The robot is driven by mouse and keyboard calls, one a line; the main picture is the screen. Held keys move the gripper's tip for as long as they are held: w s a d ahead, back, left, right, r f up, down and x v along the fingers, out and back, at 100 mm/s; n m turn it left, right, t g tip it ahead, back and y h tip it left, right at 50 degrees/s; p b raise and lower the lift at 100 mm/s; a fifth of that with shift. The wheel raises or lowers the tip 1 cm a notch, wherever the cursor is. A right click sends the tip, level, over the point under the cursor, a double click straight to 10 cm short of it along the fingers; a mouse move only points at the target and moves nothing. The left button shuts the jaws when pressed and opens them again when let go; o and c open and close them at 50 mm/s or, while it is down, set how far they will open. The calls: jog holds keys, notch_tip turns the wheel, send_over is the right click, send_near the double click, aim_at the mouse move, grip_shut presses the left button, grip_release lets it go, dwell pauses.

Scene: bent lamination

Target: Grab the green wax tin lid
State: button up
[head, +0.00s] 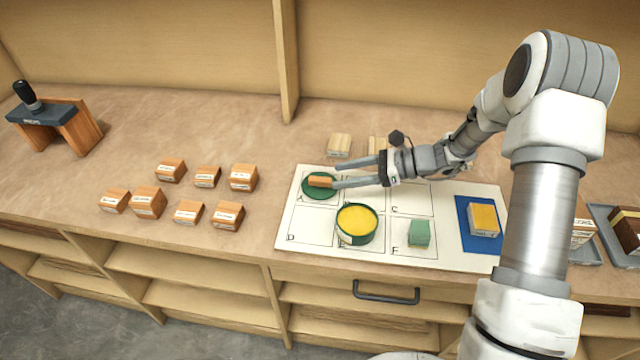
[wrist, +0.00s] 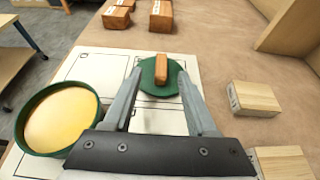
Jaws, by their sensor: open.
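The green wax tin lid (head: 313,192) lies on section A of the white lettered mat (head: 283,232). A small orange-brown block (head: 321,181) sits on top of it, like a handle or a separate piece; I cannot tell which. My gripper (head: 334,175) is open, its two fingers reaching left on either side of the block, above or near the lid. In the wrist view the lid (wrist: 147,83) and the block (wrist: 162,70) show between and just beyond the fingertips (wrist: 158,72). The open green tin (head: 356,224) with yellow wax stands on the mat, also at left in the wrist view (wrist: 62,118).
A green block (head: 419,233) is on section F. A yellow-topped block (head: 484,219) sits on a blue pad (head: 468,238). Pale wood blocks (head: 339,145) lie behind the mat. Several labelled brown blocks (head: 186,212) stand at left. A vertical post (head: 287,60) rises behind.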

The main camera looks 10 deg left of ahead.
aim_at(321, 178)
jog(key=x, duration=0.6)
jog(key=shift+a+f, duration=0.2)
jog(key=shift+a, duration=0.05)
jog(key=shift+w, duration=0.1)
grip_shut()
